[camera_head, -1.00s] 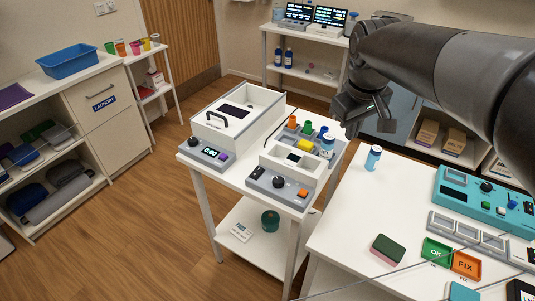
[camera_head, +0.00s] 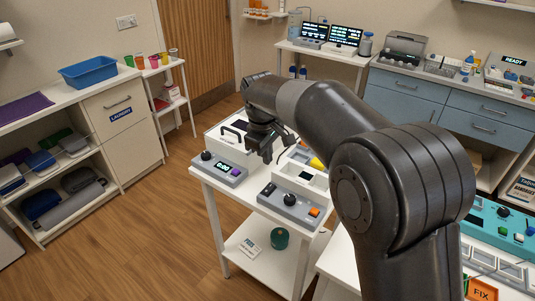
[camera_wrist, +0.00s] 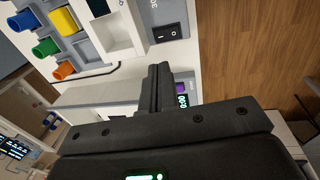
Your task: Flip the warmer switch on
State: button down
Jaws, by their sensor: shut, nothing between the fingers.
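A black rocker switch (camera_wrist: 167,32) sits on a grey front panel in the wrist view; the lettering beside it is only partly readable. The head view shows this switch (camera_head: 269,189) at the left end of the grey control panel (camera_head: 282,207) of the right-hand unit on the white cart. That panel also has a black knob (camera_head: 290,199) and an orange button (camera_head: 314,212). My gripper (camera_head: 266,157) is over the cart, above and behind the panel. Its fingers (camera_wrist: 157,68) are shut and empty, close below the switch in the wrist picture. I cannot tell whether they touch anything.
A second unit with a lit display (camera_head: 224,168) and a knob stands at the cart's left. Coloured cylinders (camera_wrist: 45,47) and a yellow block (camera_wrist: 64,21) sit beside the switch unit. My arm hides much of the right worktable. Open wooden floor (camera_head: 160,220) lies left of the cart.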

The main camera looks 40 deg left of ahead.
aim_at(271, 185)
jog(key=f, duration=0.3)
jog(key=w+f, duration=0.1)
jog(key=f, duration=0.6)
jog(key=shift+w+f, duration=0.1)
jog(key=shift+w, duration=0.15)
